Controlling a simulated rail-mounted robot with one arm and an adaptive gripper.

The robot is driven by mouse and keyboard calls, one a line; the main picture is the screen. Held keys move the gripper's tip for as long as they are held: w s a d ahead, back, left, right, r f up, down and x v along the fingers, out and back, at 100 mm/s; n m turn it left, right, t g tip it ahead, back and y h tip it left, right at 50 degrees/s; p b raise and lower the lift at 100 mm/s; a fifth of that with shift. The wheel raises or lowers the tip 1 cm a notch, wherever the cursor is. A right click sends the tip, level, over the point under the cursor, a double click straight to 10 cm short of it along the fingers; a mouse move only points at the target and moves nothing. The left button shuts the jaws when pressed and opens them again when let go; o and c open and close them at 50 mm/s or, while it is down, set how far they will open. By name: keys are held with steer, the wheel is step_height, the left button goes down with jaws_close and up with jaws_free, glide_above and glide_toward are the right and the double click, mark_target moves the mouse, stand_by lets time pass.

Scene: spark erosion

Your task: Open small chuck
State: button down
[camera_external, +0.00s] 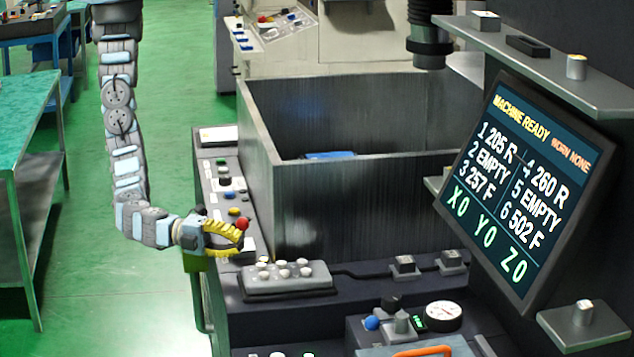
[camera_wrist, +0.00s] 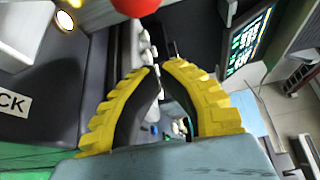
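My gripper (camera_external: 240,235) has yellow ribbed fingers and is by the control strip at the tank's left front corner. In the wrist view the fingertips (camera_wrist: 162,70) curve together and nearly meet, with nothing seen between them. A red ball knob (camera_external: 242,223) shows at the fingers in the external view. It also shows at the top edge of the wrist view (camera_wrist: 135,5), beyond the tips and apart from them. A label ending in "CK" (camera_wrist: 14,104) is at the left of the wrist view. I cannot tell which part is the small chuck.
A grey-walled tank (camera_external: 350,205) stands right of my gripper. A block with several pale buttons (camera_external: 285,279) lies just in front. Buttons (camera_external: 233,211) line the control strip. A tilted screen (camera_external: 525,185) reads "MACHINE READY". A green-topped table (camera_external: 25,120) stands left, with clear floor between.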

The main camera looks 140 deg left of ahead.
mark_target(237, 224)
steer(key=shift+s+a, duration=0.35)
steer(key=shift+s, duration=0.3)
steer(key=shift+s+a+p, duration=0.35)
steer(key=shift+s+a, duration=0.35)
steer(key=shift+s, duration=0.35)
steer(key=shift+b, duration=0.55)
